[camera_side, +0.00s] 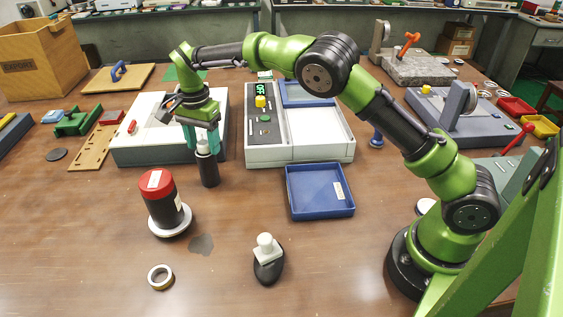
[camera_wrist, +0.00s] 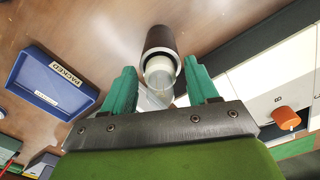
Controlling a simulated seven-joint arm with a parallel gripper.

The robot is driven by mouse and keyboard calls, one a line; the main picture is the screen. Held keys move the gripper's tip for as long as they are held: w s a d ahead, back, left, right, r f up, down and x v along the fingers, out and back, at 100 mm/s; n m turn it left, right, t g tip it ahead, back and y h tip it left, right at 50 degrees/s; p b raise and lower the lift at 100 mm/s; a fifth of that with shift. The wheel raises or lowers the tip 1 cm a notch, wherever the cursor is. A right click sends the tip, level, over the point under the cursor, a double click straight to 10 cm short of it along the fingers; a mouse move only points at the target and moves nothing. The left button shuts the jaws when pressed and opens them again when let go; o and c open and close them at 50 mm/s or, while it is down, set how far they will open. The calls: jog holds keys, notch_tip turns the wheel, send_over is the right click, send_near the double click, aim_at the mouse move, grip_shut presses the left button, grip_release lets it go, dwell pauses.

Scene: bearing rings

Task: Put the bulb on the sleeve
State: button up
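The black sleeve (camera_side: 209,171) stands upright on the table, left of the blue tray; in the wrist view it is a dark cylinder (camera_wrist: 160,38). A white, partly clear piece that looks like the bulb (camera_wrist: 159,72) sits at the sleeve's near end, in line with it. It shows as a small pale part (camera_side: 203,147) in the side view. My gripper (camera_side: 201,146) points down over it. Its teal fingers (camera_wrist: 161,92) are apart on either side, with narrow gaps visible beside the pale piece. How deep the bulb sits in the sleeve is hidden.
A blue tray (camera_side: 319,212) lies to the right. A black cylinder with a red cap (camera_side: 157,181) stands on a white ring at left. A white-knobbed dark object (camera_side: 268,270) and a tape ring (camera_side: 161,286) lie in front. Grey-white machines (camera_side: 132,156) stand close behind.

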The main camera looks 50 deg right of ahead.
notch_tip(320, 180, up, 12)
jog(key=shift+f, duration=0.15)
jog(key=s+d+r+n+t+y, duration=0.1)
jog(key=s+d+r+n+t, duration=0.1)
jog(key=s+d+r, duration=0.3)
jog(key=s+d+r+n+t+y, duration=0.1)
jog(key=s+d+r+n, duration=0.2)
jog(key=s+r, duration=0.35)
jog(key=s+f+n+t, duration=0.2)
jog(key=s+f, duration=0.2)
jog(key=s, duration=0.6)
jog(key=s+f+n+t, duration=0.2)
jog(key=s+f, duration=0.3)
jog(key=s, duration=0.4)
jog(key=shift+s+a+f+n, duration=0.15)
jog(key=shift+s+f+n, duration=0.15)
jog(key=shift+n, duration=0.4)
jog(key=shift+r, duration=0.1)
